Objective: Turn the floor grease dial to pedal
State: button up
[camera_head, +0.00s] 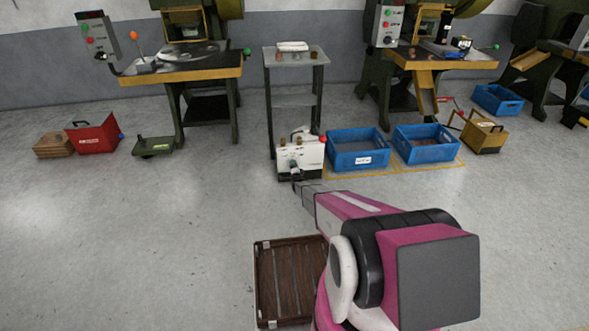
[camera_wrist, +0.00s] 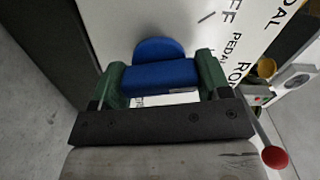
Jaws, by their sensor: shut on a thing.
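The floor grease unit is a white box (camera_head: 313,155) on the floor below a small grey stand in the head view. Its white front panel (camera_wrist: 195,25) shows close up in the wrist view, with black lettering that includes "PEDAL" and a partly cut-off "FF". A blue dial (camera_wrist: 158,75) with a bar-shaped grip stands out from this panel. My gripper (camera_wrist: 160,84) has its green fingers on both ends of the bar and is shut on it. In the head view my gripper (camera_head: 296,178) reaches the box's front; the dial cannot be made out there.
A red-ball lever (camera_wrist: 275,157) is beside the panel. Blue crates (camera_head: 358,165) stand right of the box. The grey stand (camera_head: 296,100) rises behind it. A brown slatted pallet (camera_head: 285,280) lies beside my arm.

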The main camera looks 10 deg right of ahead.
jog(key=shift+f+m, duration=0.1)
jog(key=shift+m, duration=1.1)
jog(key=o, duration=0.9)
jog(key=shift+s, duration=0.1)
jog(key=s, duration=1)
jog(key=shift+s, duration=0.35)
